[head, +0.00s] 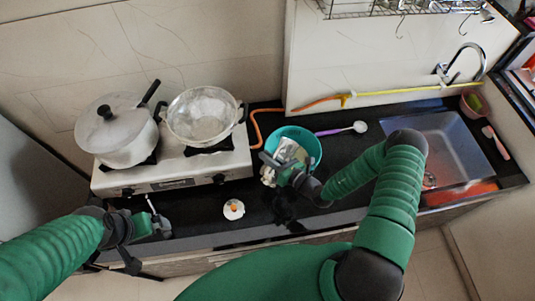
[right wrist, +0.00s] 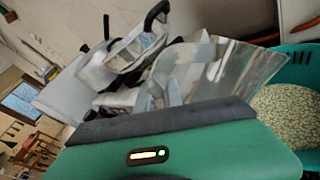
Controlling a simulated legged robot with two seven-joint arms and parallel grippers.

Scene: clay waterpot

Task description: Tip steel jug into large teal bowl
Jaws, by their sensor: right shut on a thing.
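The steel jug (head: 287,150) is shiny and held by my right gripper (head: 272,168) over the left part of the large teal bowl (head: 318,151) in the head view. The gripper is shut on the jug. In the right wrist view the jug (right wrist: 222,68) looks tilted towards the teal bowl (right wrist: 304,62), though that camera is itself rolled. A pale green speckled surface shows inside the bowl there. I cannot see the jug's contents or any stream. My left gripper (head: 152,221) is low at the counter's front left; its finger gap is unclear.
A stove (head: 180,172) with a lidded pot (head: 115,132) and a steel pan (head: 203,118) stands left. A small white dish (head: 233,209) lies near the front. A purple-handled spoon (head: 343,130) lies behind the right arm. The sink (head: 455,145) is at right.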

